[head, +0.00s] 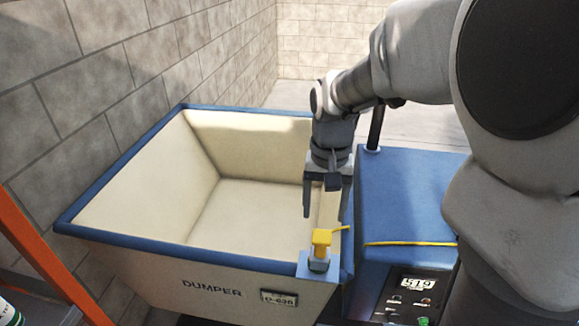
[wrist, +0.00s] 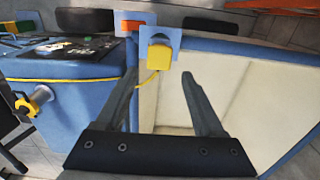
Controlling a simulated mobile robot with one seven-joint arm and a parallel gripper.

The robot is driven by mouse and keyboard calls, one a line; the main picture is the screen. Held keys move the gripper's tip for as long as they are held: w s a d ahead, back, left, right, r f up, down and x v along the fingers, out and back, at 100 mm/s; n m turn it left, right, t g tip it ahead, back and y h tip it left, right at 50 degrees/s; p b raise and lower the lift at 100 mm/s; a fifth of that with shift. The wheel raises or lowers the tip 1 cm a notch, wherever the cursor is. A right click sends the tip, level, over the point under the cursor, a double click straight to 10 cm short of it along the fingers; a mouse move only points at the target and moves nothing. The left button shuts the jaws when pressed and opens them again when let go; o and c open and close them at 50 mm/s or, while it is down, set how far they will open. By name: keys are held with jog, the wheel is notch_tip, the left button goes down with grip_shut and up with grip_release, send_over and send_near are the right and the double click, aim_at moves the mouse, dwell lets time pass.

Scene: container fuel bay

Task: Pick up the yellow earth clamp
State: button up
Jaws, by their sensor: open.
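The yellow earth clamp (head: 321,239) sits upright on a small light-blue bracket (head: 303,264) at the near right corner of the dumper. A yellow lead runs from it to the right. In the wrist view the clamp (wrist: 160,53) is ahead of my fingertips, between their lines, against the pale bracket plate (wrist: 158,34). My gripper (head: 325,212) is open and empty, pointing down just above and beyond the clamp in the head view. Its two fingers (wrist: 160,75) are spread wide in the wrist view and appear apart from the clamp.
The cream dumper bin (head: 115,195) with a blue rim stands left of a blue cabinet (head: 405,190) with a control panel (head: 408,297). A yellow cable (head: 410,243) crosses the cabinet. A yellow round fitting (wrist: 24,105) projects from a blue side. A block wall (head: 90,75) stands behind.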

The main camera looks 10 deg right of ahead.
aim_at(322, 235)
notch_tip(322, 235, down, 10)
jog(key=shift+r, duration=0.2)
dwell(0.3)
grip_shut()
